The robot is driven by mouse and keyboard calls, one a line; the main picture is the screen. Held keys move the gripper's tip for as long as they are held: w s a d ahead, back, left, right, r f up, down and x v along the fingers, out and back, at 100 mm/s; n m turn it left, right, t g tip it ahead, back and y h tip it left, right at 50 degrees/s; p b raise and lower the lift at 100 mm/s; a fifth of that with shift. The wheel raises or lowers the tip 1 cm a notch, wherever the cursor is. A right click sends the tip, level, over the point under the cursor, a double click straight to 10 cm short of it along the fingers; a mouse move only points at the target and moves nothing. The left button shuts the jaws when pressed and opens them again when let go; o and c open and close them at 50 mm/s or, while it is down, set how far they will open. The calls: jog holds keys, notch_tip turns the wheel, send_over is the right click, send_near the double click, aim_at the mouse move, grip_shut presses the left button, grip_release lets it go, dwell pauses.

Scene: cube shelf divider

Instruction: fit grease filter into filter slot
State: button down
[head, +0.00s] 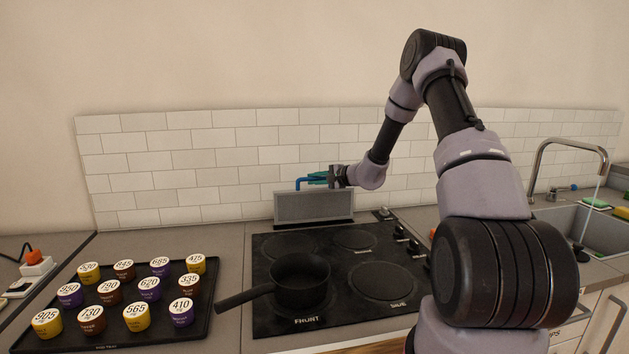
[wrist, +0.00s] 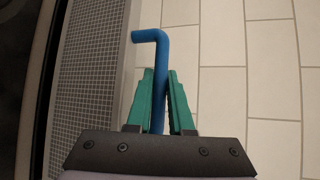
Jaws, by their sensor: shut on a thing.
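The grease filter (head: 314,207) is an upright grey mesh panel in a pale frame, behind the hob near the tiled wall. Its mesh face also shows at the left of the wrist view (wrist: 90,90). A bent blue handle (head: 298,184) rises at its top left edge. My gripper (head: 322,179) is above the panel, its green fingers shut on the blue handle's long bar (wrist: 161,75). The filter slot seems to be in the dark strip under the panel; its opening is hidden, and I cannot tell whether the lower edge sits inside it.
The black hob (head: 345,262) lies in front, with a dark pan (head: 300,283) at its left. A black tray (head: 205,312) of numbered cups is further left. White tiles (head: 180,165) stand close behind the gripper. A sink (head: 575,225) with a running tap is at the right.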

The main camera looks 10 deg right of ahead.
aim_at(318, 216)
jog(key=shift+f, duration=7.1)
jog(key=c, duration=0.7)
grip_release()
jog(key=shift+s+f, duration=0.1)
jog(key=shift+s+d, duration=0.1)
jog(key=shift+d, duration=0.05)
jog(key=shift+v, duration=2.25)
